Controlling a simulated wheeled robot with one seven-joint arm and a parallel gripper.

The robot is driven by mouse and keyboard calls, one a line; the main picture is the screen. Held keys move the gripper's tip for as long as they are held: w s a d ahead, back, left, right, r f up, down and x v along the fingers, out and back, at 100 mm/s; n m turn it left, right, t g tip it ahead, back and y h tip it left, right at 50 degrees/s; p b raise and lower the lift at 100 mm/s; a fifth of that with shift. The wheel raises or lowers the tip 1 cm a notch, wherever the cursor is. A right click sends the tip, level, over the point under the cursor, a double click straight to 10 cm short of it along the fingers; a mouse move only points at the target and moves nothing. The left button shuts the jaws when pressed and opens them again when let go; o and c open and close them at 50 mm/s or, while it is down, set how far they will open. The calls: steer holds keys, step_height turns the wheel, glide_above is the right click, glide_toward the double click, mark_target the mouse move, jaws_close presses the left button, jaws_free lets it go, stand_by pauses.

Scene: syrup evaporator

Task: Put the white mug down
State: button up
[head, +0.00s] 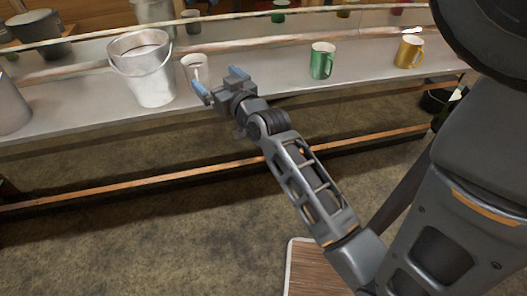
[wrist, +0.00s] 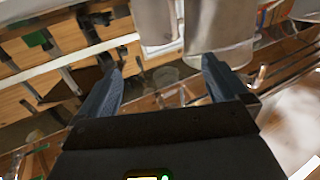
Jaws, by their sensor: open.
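The white mug (head: 193,66) is upright at the grey shelf (head: 270,84), just right of the large metal bucket. My gripper (head: 221,82) is in front of the mug and slightly to its right, with its blue fingers spread apart. The near finger overlaps the mug's lower part, so I cannot see its base clearly. In the wrist view, my gripper's fingers (wrist: 162,72) are wide apart with a gap between them.
The metal bucket (head: 144,70) stands close left of the mug. A green mug (head: 321,61) and a yellow mug (head: 408,51) stand farther right on the shelf, with clear surface between them. A grey container (head: 10,106) is at the left edge.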

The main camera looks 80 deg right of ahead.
steer(key=s+a+f+n+t+y, duration=0.1)
steer(key=s+a+f+n+y, duration=0.15)
steer(key=a, duration=0.75)
steer(key=s+a+f+n+t+y, duration=0.1)
steer(key=s+a+f+y, duration=0.15)
steer(key=a, duration=0.85)
steer(key=s+a+r+n+y, duration=0.4)
steer(key=s+a+y, duration=0.3)
steer(key=s+a, duration=0.7)
steer(key=shift+s+r+n+y, duration=0.15)
steer(key=shift+s+n+y, duration=0.2)
steer(key=shift+n, duration=0.4)
